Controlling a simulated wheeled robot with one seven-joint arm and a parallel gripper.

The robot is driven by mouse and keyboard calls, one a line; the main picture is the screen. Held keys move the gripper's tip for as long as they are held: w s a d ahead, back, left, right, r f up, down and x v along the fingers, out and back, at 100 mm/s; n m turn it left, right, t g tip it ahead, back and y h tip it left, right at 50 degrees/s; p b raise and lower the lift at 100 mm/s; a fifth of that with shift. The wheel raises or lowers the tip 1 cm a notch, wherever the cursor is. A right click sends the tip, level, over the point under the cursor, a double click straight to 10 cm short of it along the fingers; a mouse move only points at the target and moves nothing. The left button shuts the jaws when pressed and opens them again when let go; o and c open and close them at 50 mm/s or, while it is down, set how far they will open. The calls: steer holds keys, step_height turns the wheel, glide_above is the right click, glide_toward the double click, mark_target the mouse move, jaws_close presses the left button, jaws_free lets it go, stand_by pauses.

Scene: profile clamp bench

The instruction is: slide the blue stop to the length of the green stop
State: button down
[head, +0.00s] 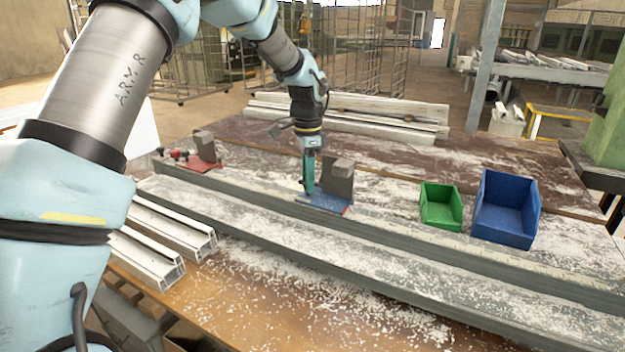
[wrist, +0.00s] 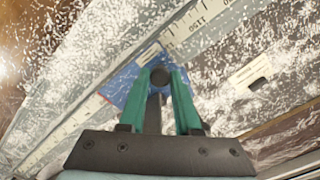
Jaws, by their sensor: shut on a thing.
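The blue stop (head: 325,204), a blue plate with a grey block standing on it, sits on the long grey rail (head: 420,240) near the middle of the bench. My gripper (head: 308,188) reaches down to the left part of the blue plate. In the wrist view its green fingers (wrist: 161,82) are shut on a dark round knob (wrist: 160,76) of the blue stop, and part of the blue plate (wrist: 122,84) shows beside them. A printed scale (wrist: 190,30) runs along the rail there; I cannot read its position exactly. I see no green stop in either view.
A red stop (head: 206,163) with a grey block sits at the rail's left end. A green bin (head: 440,207) and a blue bin (head: 507,210) stand behind the rail at right. White profiles (head: 165,240) lie at front left, and more (head: 345,117) at the back. White chips cover the bench.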

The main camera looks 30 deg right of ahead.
steer(key=c, duration=0.6)
jaws_free()
steer(key=shift+r, duration=0.1)
step_height(320, 180, up, 11)
steer(key=b, duration=0.2)
steer(key=shift+b, duration=0.35)
steer(key=shift+f, duration=0.2)
steer(key=w+a+f+n, duration=0.1)
steer(key=a+f+n, duration=0.25)
steer(key=a, duration=0.75)
steer(key=w+a+f+n, duration=0.15)
steer(key=a+n, duration=0.35)
steer(key=a, duration=0.6)
steer(key=s+a+f+n, duration=0.3)
steer(key=s+a+n, duration=0.2)
steer(key=a, duration=0.4)
steer(key=s+a+f+n+t, duration=0.1)
steer(key=s+a+f+n, duration=0.2)
steer(key=s+a+n, duration=0.3)
steer(key=a, duration=0.4)
steer(key=shift+s+a+t, duration=0.15)
steer(key=shift+s+t, duration=0.1)
steer(key=shift+t, duration=0.05)
